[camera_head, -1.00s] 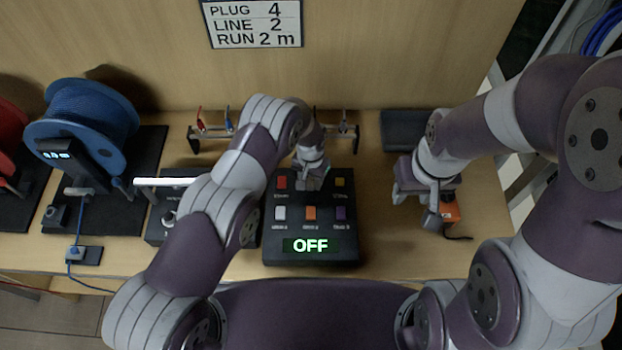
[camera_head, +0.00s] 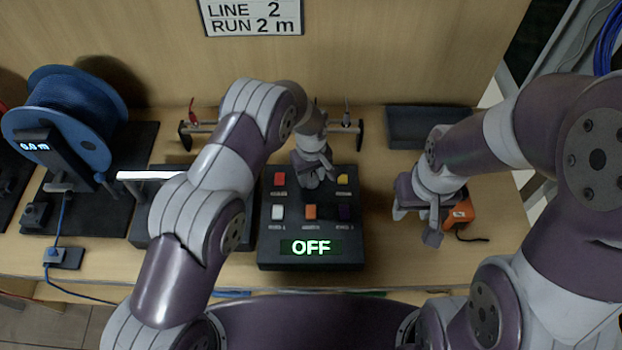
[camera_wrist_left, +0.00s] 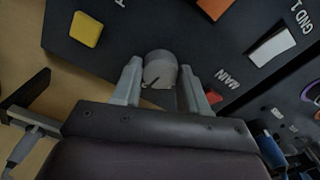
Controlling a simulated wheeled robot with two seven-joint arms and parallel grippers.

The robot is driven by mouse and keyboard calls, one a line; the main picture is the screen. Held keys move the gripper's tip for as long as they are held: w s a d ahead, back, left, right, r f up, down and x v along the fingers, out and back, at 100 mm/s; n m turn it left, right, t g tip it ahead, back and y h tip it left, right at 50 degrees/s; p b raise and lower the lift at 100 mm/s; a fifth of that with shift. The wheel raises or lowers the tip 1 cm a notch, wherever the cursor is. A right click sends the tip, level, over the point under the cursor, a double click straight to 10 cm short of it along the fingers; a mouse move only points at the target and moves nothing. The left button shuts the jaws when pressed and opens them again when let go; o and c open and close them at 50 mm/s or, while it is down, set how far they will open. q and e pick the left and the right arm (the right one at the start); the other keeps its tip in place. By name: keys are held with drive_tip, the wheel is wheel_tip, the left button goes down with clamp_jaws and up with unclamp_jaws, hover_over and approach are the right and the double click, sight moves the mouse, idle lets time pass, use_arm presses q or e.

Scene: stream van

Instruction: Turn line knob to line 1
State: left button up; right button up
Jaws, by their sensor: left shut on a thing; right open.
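The black control box (camera_head: 271,243) stands on the table in front of me, with coloured buttons and a display (camera_head: 311,247) reading OFF. A grey round knob (camera_wrist_left: 160,70) with a dark pointer mark sits on the box in the left wrist view. My left gripper (camera_head: 316,180) is at the upper middle of the box and hides the knob in the head view. In the left wrist view its fingers (camera_wrist_left: 160,85) are shut on the knob, one on each side. My right gripper (camera_head: 420,220) is open, right of the box, beside an orange device (camera_head: 460,213).
A wall sign (camera_head: 250,18) reads LINE 2, RUN 2 m. A blue cable reel (camera_head: 65,118) stands at the left. A rail with clips (camera_head: 347,126) is behind the box. A dark tray (camera_head: 428,124) lies at the back right.

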use_arm(q)
drive_tip(key=n+b, duration=0.2)
drive_tip(key=n, duration=0.1)
drive_tip(key=shift+f+n, duration=0.15)
drive_tip(key=shift+n, duration=0.25)
drive_tip(key=n+b, duration=0.1)
drive_tip(key=n, duration=0.1)
drive_tip(key=shift+n, duration=0.3)
drive_tip(key=n+b, duration=0.1)
drive_tip(key=n, duration=0.2)
drive_tip(key=shift+n+b, duration=0.5)
drive_tip(key=shift+n, duration=1.2)
drive_tip(key=shift+r, duration=0.2)
drive_tip(key=o, duration=1)
drive_tip(key=shift+o, duration=0.2)
drive_tip(key=shift+r, duration=0.1)
